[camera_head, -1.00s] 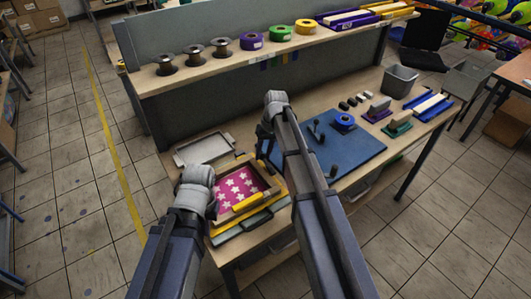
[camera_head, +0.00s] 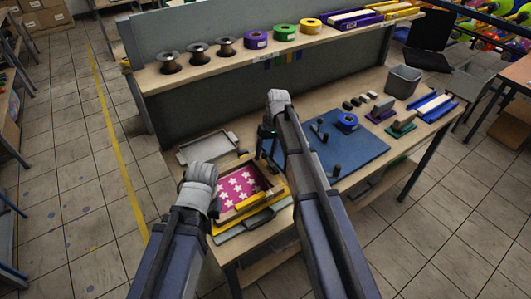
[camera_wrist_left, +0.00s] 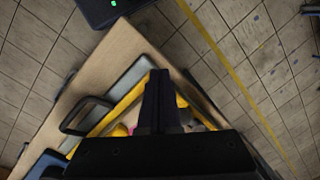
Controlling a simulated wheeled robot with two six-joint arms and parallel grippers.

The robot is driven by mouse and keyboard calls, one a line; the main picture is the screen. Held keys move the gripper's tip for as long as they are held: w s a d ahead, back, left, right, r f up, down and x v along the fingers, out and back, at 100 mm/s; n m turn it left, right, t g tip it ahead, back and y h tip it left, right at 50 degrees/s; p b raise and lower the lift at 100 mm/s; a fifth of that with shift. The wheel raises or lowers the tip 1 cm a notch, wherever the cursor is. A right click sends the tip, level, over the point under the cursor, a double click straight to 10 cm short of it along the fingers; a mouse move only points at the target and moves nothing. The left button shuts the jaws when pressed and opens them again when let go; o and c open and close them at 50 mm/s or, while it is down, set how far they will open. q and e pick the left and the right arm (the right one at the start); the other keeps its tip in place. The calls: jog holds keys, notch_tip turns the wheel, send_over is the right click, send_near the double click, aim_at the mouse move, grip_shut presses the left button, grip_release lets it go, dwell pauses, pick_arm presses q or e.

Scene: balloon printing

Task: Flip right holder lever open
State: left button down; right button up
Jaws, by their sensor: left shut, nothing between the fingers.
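The printing frame (camera_head: 272,180), with a pink, white-starred screen (camera_head: 238,187), sits at the left of the table. A yellow bar (camera_head: 246,202) lies along its front. A dark looped handle (camera_head: 262,217) is in front of it and also shows in the left wrist view (camera_wrist_left: 86,115). Small black upright parts (camera_head: 320,128) stand on the blue mat (camera_head: 358,151); I cannot tell which part is the right holder lever. My left gripper (camera_wrist_left: 160,80) is shut and empty above the frame's left side. My right gripper (camera_head: 267,135) is by the mat's left edge, its fingers mostly hidden.
A grey tray (camera_head: 207,147) lies behind the frame. A blue tape roll (camera_head: 347,121) is on the mat. Small blocks and a grey bin (camera_head: 403,81) stand at the right. The shelf (camera_head: 190,77) with spools runs along the back. My right arm covers part of the mat.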

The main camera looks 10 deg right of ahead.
jog(key=shift+o, duration=0.2)
jog(key=shift+r, duration=0.1)
pick_arm(q)
notch_tip(320, 180, up, 8)
jog(key=p, duration=0.7)
jog(key=shift+f+p, duration=0.15)
jog(key=shift+p, duration=0.25)
pick_arm(e)
notch_tip(320, 180, up, 8)
jog(key=d, duration=0.1)
jog(key=shift+d+f, duration=0.2)
jog(key=shift+d, duration=0.05)
jog(key=shift+w+f, duration=0.1)
